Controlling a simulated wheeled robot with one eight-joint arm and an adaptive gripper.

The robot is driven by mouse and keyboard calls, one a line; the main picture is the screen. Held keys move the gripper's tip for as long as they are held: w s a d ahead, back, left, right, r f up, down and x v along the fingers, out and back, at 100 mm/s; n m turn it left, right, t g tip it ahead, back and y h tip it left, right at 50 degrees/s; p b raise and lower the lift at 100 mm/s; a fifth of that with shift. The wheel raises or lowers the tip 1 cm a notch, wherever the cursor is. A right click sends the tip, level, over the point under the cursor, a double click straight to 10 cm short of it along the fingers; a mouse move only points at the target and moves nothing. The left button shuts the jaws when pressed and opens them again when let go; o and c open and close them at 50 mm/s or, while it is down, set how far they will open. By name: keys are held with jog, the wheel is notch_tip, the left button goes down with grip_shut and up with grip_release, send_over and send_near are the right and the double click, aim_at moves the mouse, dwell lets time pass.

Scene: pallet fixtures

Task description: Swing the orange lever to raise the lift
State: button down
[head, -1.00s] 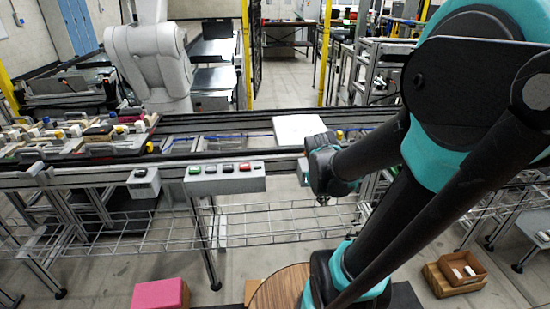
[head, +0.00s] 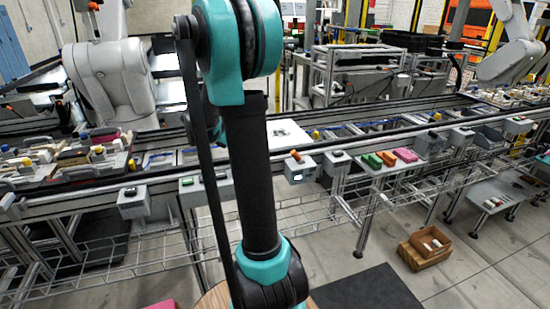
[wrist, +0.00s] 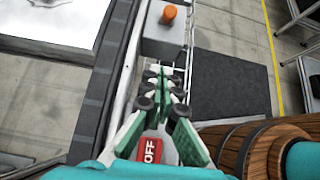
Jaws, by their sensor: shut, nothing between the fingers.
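The orange lever (head: 296,156) stands on a grey box (head: 300,172) fixed to the near side of the conveyor. In the wrist view the orange knob (wrist: 169,14) sits at the top, on its grey box (wrist: 164,42). My gripper (wrist: 166,78) is shut and empty, with its fingertips short of the box and apart from the lever. A red face lettered OFF (wrist: 150,150) shows between the gripper's rear parts. In the head view my arm hides the gripper. A white plate (head: 287,131) lies on the conveyor behind the lever; I cannot tell whether it is the lift.
The conveyor rail (head: 90,190) runs across the front. A button box (head: 205,188) is left of the lever, partly behind my arm. A shelf (head: 392,163) with green, orange and pink pieces is to the right. Loaded trays (head: 60,165) sit at left.

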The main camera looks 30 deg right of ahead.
aim_at(296, 156)
jog(key=d+f, duration=0.1)
jog(key=d, duration=0.2)
jog(key=s+d+f, duration=0.1)
jog(key=d+f, duration=0.1)
jog(key=d, duration=0.1)
jog(key=s+d+f, duration=0.1)
jog(key=d+f, duration=0.1)
jog(key=d, duration=0.1)
jog(key=shift+s+d, duration=0.25)
jog(key=shift+d, duration=0.15)
jog(key=shift+d+r, duration=0.4)
